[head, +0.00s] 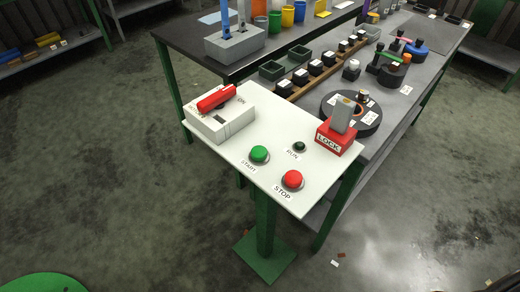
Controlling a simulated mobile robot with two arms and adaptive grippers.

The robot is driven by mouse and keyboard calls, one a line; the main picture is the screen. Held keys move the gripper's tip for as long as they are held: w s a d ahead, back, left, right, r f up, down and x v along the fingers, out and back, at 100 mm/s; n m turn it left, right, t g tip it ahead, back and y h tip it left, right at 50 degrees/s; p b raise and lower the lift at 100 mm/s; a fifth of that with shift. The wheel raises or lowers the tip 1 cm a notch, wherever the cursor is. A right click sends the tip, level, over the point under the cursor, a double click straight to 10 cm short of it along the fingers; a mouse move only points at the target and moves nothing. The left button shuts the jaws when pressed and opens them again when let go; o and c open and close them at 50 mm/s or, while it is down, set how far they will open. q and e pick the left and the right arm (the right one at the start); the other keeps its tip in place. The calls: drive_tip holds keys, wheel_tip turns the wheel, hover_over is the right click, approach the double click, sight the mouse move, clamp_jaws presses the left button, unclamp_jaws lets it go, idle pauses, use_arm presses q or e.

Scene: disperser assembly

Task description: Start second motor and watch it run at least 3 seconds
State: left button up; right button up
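A white control panel (235,148) on a green post stands in front of the workbench in the head view. A green START button (259,154) and a red STOP button (292,179) sit on its near part. A small dark RUN lamp (299,147) looks unlit. A grey switch box (219,122) with a red lever (216,97) is at the panel's left, with an ON mark near the lever's right end. A red block marked LOCK (335,140) with a grey upright piece stands at the right edge. I cannot identify the second motor. Neither gripper is in view.
Open floor (110,150) lies to the left and front.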

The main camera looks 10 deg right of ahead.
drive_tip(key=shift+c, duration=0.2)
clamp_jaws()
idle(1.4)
